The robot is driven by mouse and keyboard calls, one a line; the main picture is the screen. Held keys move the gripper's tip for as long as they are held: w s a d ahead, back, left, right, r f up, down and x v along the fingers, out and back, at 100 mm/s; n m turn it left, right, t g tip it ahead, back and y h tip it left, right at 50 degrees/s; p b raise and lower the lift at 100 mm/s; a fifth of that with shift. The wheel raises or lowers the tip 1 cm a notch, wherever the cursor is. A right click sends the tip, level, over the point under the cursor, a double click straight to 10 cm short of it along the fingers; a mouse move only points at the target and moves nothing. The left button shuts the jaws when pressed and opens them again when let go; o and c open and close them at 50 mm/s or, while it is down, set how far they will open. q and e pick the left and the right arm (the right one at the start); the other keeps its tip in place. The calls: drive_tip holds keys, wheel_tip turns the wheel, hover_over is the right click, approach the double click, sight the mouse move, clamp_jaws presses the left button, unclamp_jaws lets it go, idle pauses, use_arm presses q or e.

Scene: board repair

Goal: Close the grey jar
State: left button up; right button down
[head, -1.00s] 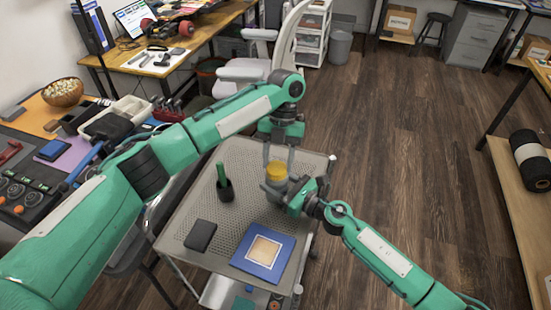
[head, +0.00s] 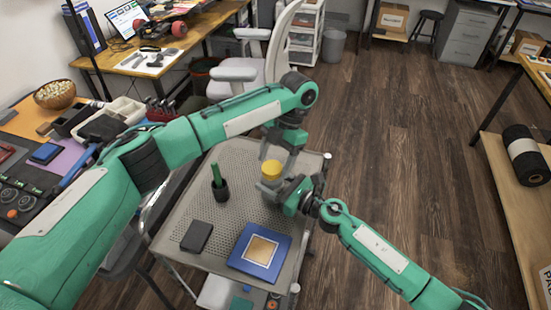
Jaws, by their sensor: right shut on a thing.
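The grey jar (head: 268,183) stands upright near the right side of the perforated grey cart top. A round yellow lid (head: 271,168) sits on top of it; I cannot tell how tightly it is seated. My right gripper (head: 277,188) comes in from the right, low, and is shut on the jar's side, hiding part of it. My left gripper (head: 284,160) points down just above and behind the jar, to the right of the lid. Its fingers look apart, with nothing seen between them.
On the cart top (head: 190,222) are a dark cup with a green item (head: 220,188), a black box (head: 196,237) and a blue board (head: 260,249) with a tan square. A grey chair (head: 236,82) stands behind the cart. The cart's middle is clear.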

use_arm(q)
drive_tip(key=shift+r, duration=2.25)
drive_tip(key=shift+c, duration=0.3)
